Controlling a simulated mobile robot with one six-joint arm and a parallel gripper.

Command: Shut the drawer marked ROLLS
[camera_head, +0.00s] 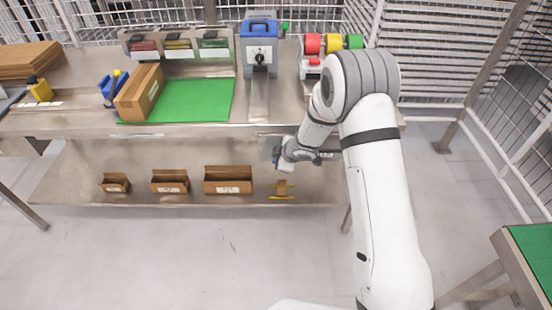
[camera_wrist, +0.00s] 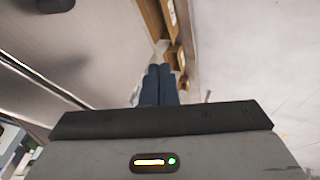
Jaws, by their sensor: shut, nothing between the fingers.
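A grey metal drawer front (camera_head: 268,143) hangs under the bench top, right of the middle in the head view. My arm covers part of it, and I cannot read the word ROLLS. A small pale label (camera_head: 326,155) shows just right of my wrist. My gripper (camera_head: 279,162) is at the drawer's lower right in the head view; I cannot tell whether it touches. In the wrist view the dark blue fingers (camera_wrist: 159,70) are together and empty.
Several cardboard bins (camera_head: 228,182) stand on the lower shelf (camera_head: 80,190); they also show in the wrist view (camera_wrist: 172,30). A yellow-and-brown item (camera_head: 282,189) lies below my gripper. The bench top holds a green mat (camera_head: 195,98) and a blue machine (camera_head: 260,50). The floor in front is clear.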

